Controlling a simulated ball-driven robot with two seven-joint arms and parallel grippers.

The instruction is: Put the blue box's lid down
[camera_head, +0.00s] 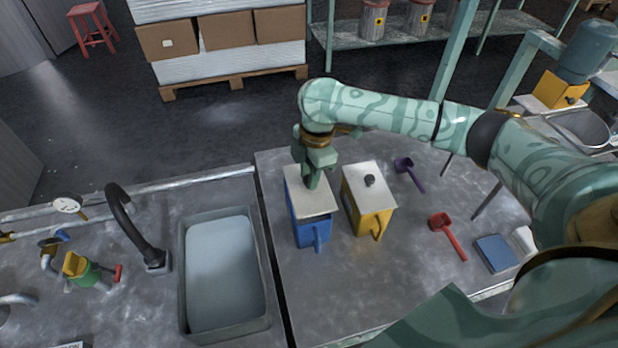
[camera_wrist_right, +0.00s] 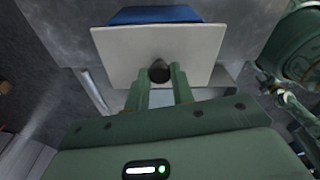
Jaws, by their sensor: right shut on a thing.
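The blue box (camera_head: 309,232) stands on the grey worktop, its handle toward the front. Its pale square lid (camera_head: 314,201) is over its top; I cannot tell whether the lid touches the rim or is a little above it. My right gripper (camera_head: 312,181) comes down from above, shut on the lid's dark knob (camera_wrist_right: 160,71). The fingers hide most of the knob in the head view. In the right wrist view the lid (camera_wrist_right: 205,50) is below the fingers, and part of the blue box (camera_wrist_right: 155,14) shows past its edge. My left gripper is not in view.
A yellow box (camera_head: 372,222) with a lidded top and dark knob stands close on the right. A purple scoop (camera_head: 409,173), a red scoop (camera_head: 447,235) and a blue pad (camera_head: 495,253) lie further right. A sink (camera_head: 180,290) is on the left. Worktop in front is clear.

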